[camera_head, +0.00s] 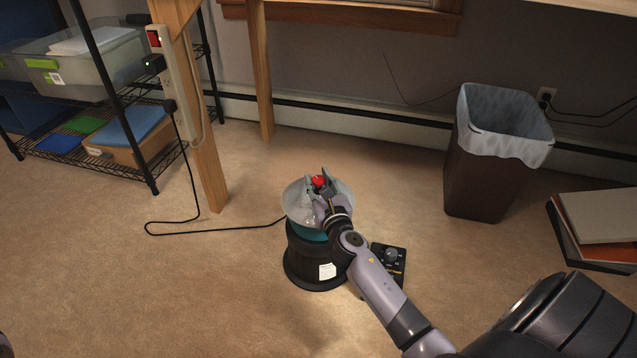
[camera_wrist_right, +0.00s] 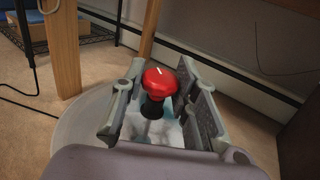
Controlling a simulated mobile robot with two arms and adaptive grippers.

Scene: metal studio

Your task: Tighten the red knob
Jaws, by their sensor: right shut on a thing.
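The red knob (camera_head: 319,181) sits on top of a round machine with a pale lid (camera_head: 296,203) and a black base (camera_head: 305,265) on the carpet. In the right wrist view the knob (camera_wrist_right: 159,82) is a glossy red cap with a white mark, on a dark stem. My right gripper (camera_head: 321,188) reaches over the lid from the right, its fingers on either side of the knob and shut on it. In the wrist view the fingers (camera_wrist_right: 160,100) flank the knob and its stem. A small part of something dark shows at the lower left edge; my left gripper cannot be made out.
A black control box with a dial (camera_head: 391,256) lies right of the machine. A wooden table leg (camera_head: 205,160) and a black cord (camera_head: 215,230) are to the left. A wire shelf (camera_head: 100,150), a lined trash bin (camera_head: 485,175) and stacked binders (camera_head: 600,225) stand around. Front-left carpet is clear.

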